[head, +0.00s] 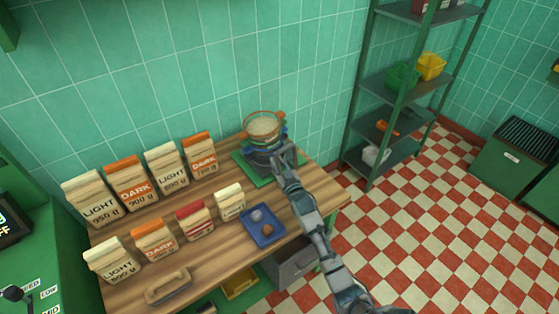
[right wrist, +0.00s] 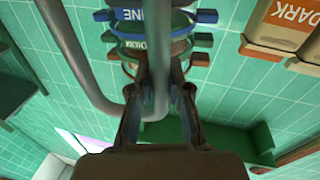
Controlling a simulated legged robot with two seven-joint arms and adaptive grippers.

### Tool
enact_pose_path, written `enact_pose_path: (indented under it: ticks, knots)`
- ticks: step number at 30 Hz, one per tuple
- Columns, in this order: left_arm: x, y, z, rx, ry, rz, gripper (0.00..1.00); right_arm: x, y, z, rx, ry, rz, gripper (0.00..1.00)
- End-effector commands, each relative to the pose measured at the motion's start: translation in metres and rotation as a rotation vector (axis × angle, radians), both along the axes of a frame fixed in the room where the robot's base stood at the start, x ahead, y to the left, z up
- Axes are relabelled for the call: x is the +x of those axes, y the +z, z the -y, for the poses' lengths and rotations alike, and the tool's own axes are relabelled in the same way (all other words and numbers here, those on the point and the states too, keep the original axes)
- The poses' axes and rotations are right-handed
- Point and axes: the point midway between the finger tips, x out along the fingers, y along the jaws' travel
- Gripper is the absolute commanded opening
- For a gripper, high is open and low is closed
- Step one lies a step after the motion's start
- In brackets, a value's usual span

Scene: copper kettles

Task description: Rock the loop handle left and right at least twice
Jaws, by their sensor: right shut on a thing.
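A round sieve stack (head: 263,130) with an orange-rimmed top stands at the back right of the wooden table. In the right wrist view, its coloured tabs show, including a blue tab (right wrist: 190,16) reading "INE". A grey bent-tube loop handle (right wrist: 75,70) crosses that view in front of the stack. My right gripper (head: 284,156) is at the near side of the stack. In the right wrist view, its fingers (right wrist: 157,85) are shut around one leg of the loop handle. In the head view the handle is mostly hidden by the gripper. My left gripper is out of view.
The stack's base rests on a green mat (head: 240,169). Several labelled bags stand on the left, including an orange-topped bag (head: 201,155). A blue tray (head: 250,238) with small round items lies in front. A green shelf rack (head: 402,100) stands to the right.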

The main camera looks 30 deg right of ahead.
Motion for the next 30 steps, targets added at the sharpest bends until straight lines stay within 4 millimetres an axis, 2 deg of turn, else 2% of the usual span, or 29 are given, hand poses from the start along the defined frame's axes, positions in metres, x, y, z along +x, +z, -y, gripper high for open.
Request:
enact_pose_path:
  ticks: [3, 4, 6, 7, 15, 19, 30]
  knots:
    - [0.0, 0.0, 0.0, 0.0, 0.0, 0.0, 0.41, 0.0, 0.0, 0.0, 0.001, 0.0, 0.0, 0.0]
    - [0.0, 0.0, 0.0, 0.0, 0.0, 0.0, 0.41, 0.0, 0.0, 0.0, 0.001, 0.0, 0.0, 0.24]
    - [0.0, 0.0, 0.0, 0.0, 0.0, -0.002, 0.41, 0.0, 0.0, 0.0, 0.002, 0.0, -0.001, 0.42]
    - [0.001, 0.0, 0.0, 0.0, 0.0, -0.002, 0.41, 0.0, 0.0, 0.0, 0.002, 0.0, -0.001, 0.43]
    - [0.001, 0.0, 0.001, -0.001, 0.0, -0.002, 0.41, 0.0, 0.0, 0.0, 0.003, 0.0, -0.001, 0.43]
    - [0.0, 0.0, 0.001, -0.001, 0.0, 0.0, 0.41, -0.01, -0.002, -0.001, 0.003, 0.0, -0.002, 0.43]
    - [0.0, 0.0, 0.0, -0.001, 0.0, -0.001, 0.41, -0.087, -0.008, -0.009, 0.003, 0.0, -0.003, 0.43]
